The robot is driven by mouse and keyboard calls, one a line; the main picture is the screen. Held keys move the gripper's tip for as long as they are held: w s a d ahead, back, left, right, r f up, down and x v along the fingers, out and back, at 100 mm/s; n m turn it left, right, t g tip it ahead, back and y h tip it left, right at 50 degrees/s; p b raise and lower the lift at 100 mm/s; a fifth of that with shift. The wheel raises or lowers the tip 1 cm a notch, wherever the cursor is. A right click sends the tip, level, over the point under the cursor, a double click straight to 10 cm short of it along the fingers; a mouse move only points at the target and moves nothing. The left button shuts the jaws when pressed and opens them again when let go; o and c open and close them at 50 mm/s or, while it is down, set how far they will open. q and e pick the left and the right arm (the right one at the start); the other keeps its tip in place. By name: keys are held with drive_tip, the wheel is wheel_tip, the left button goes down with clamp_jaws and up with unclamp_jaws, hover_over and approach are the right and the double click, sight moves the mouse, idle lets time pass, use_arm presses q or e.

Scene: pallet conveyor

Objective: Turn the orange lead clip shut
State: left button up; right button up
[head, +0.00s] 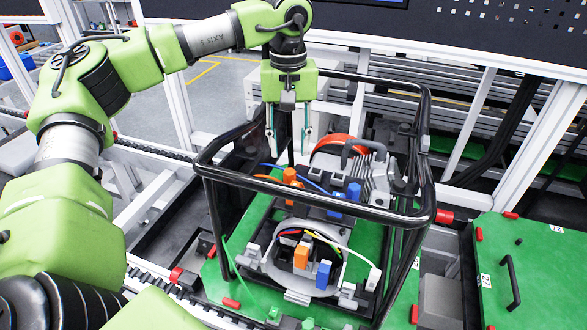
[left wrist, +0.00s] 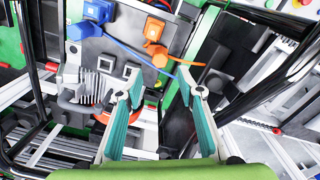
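An orange clip (head: 290,177) stands upright on the rear part of the fixture, inside the black tubular frame. It also shows in the left wrist view (left wrist: 153,29), with a smaller orange piece (left wrist: 160,58) beside it and an orange lead. A second orange clip (head: 301,256) stands nearer the front among coloured wires. I cannot tell which one the task means. My left gripper (head: 289,140) points down behind the rear orange clip, above and apart from it. Its two teal-sided fingers (left wrist: 161,88) are spread with nothing between them. My right gripper is out of view.
The black tubular frame (head: 315,222) surrounds the fixture on a green pallet (head: 235,289). Blue clips (head: 323,274) stand beside the orange ones. A grey motor-like unit with an orange-red ring (head: 335,144) is right of my left gripper. Another green pallet (head: 540,270) lies at right.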

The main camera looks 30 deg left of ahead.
sight(289, 171)
use_arm(q)
wheel_tip(289, 171, down, 8)
drive_tip(key=shift+r+p, duration=0.2)
drive_tip(key=shift+p, duration=1)
drive_tip(key=shift+f, duration=0.7)
